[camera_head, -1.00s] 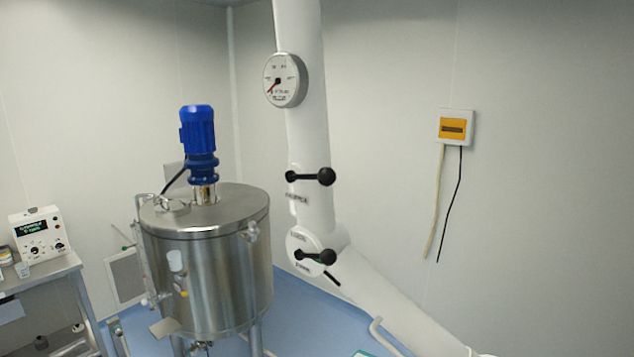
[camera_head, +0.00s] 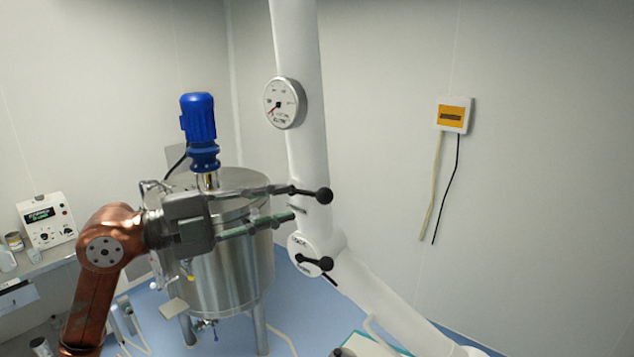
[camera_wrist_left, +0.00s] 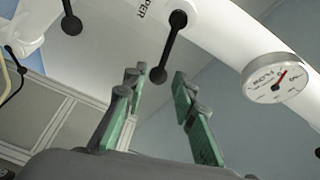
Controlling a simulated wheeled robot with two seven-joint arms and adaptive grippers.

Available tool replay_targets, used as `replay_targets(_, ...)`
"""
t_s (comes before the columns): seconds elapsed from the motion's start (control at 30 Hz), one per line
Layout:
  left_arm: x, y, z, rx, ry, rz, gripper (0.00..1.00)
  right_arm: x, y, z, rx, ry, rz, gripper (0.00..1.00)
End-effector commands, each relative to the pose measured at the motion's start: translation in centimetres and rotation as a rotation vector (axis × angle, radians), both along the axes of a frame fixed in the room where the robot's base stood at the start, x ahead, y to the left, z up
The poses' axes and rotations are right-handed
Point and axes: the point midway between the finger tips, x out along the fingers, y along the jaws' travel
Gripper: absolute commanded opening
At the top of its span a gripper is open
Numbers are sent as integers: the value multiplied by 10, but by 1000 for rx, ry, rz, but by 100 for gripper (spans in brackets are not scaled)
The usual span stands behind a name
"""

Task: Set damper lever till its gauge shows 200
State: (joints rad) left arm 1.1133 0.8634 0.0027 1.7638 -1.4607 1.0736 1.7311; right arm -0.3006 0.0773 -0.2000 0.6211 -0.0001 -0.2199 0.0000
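The damper lever (camera_head: 323,195), a black arm with a ball knob, sits on the white duct and points right. In the left wrist view the lever (camera_wrist_left: 174,38), beside lettering ending in "PER", has its knob in line between my fingertips. The round white gauge (camera_head: 281,104) is higher on the duct; its needle points lower left, and the figures are too small to read. It also shows in the left wrist view (camera_wrist_left: 277,80). My left gripper (camera_head: 292,203) is open, fingertips close to the lever; contact cannot be told. My right gripper is out of view.
A second black lever (camera_head: 318,262) is lower on the duct (camera_head: 305,160). A steel tank (camera_head: 235,265) with a blue motor (camera_head: 198,118) stands behind my left gripper. A wall box (camera_head: 454,115) with hanging cables is at right. The space right of the levers is open.

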Motion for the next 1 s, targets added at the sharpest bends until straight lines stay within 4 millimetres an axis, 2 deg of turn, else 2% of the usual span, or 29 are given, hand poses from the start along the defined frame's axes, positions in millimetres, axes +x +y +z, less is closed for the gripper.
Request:
replay_targets(0.13, -5, -9, 8, 24, -12, 15, 25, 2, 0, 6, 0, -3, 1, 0)
replay_targets(0.6, 27, -64, 8, 21, -10, 14, 25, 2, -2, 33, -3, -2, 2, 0)
replay_targets(1.0, 31, -70, 6, 21, -11, 15, 24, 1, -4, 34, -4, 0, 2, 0)
